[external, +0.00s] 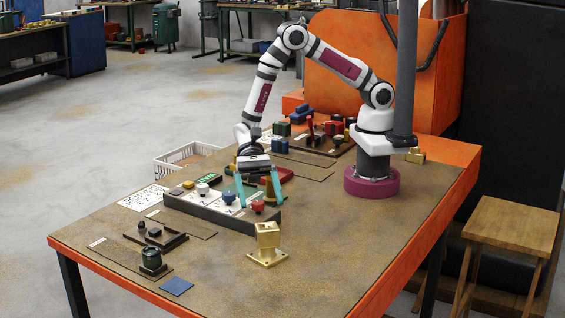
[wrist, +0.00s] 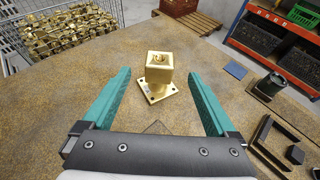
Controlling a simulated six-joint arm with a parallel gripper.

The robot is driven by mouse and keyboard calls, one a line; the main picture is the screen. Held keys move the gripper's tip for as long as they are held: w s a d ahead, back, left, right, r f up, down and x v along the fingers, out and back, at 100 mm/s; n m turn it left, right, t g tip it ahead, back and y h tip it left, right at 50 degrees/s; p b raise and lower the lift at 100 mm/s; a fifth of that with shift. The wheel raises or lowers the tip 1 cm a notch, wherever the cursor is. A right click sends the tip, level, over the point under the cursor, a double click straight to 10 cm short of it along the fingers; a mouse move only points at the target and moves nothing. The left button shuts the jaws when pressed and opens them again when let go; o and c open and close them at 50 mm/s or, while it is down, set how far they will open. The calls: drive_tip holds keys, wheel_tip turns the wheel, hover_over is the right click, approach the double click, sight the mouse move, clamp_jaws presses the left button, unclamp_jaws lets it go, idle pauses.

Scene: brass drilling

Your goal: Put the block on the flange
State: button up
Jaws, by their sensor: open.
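The plate's far side is partly hidden by the block. My gripper (external: 261,203) is open and empty, with teal fingers apart, above and behind the block in the external view. In the wrist view the block shows between and beyond the fingers of my gripper (wrist: 158,76), apart from both.
A long tray (external: 220,212) with coloured knobs lies beneath and beside my gripper. A green cylinder (external: 151,260) and blue square (external: 176,286) are at the front left. A basket of brass parts (wrist: 65,32) stands beyond the table. Table around the flange is clear.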

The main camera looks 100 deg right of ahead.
drive_tip(key=s+d+r+n+g+h, duration=0.2)
drive_tip(key=s+d+r+n, duration=0.25)
drive_tip(key=s+r, duration=0.4)
drive_tip(key=s+d+r+n+t+h, duration=0.1)
drive_tip(key=s+d+r+n+h, duration=0.3)
drive_tip(key=s+d+n+h, duration=0.4)
drive_tip(key=s+d+h, duration=0.1)
drive_tip(key=s+d, duration=0.6)
drive_tip(key=s, duration=0.1)
drive_tip(key=shift+d+r+t+h, duration=0.15)
drive_tip(key=shift+d+t+h, duration=0.15)
drive_tip(key=shift+t, duration=0.1)
